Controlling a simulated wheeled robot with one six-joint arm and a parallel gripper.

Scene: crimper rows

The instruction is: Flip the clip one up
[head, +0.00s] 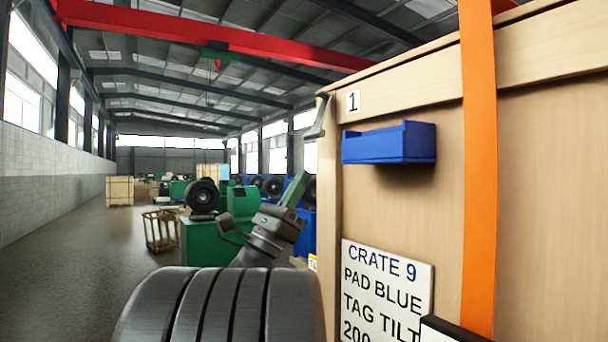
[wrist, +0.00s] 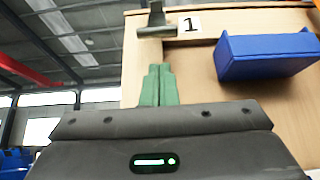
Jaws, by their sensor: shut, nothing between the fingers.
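Clip one is a grey metal clip (head: 319,117) on the upper left corner of a wooden crate, beside a white tag marked 1 (head: 353,101). Its free end hangs down and outward from the crate edge. It also shows in the wrist view (wrist: 154,22), with a wide lip at its lower end. My gripper (head: 300,180) is below the clip and apart from it in the head view. Its green fingers are together and empty in the wrist view (wrist: 155,72), pointing up toward the clip's lip.
A blue pad (head: 389,144), shaped like a bin, sticks out from the crate face (head: 400,205) right of the clip. An orange strap (head: 479,170) runs down the crate. A sign (head: 386,290) reads CRATE 9. Open floor (head: 80,245) lies to the left.

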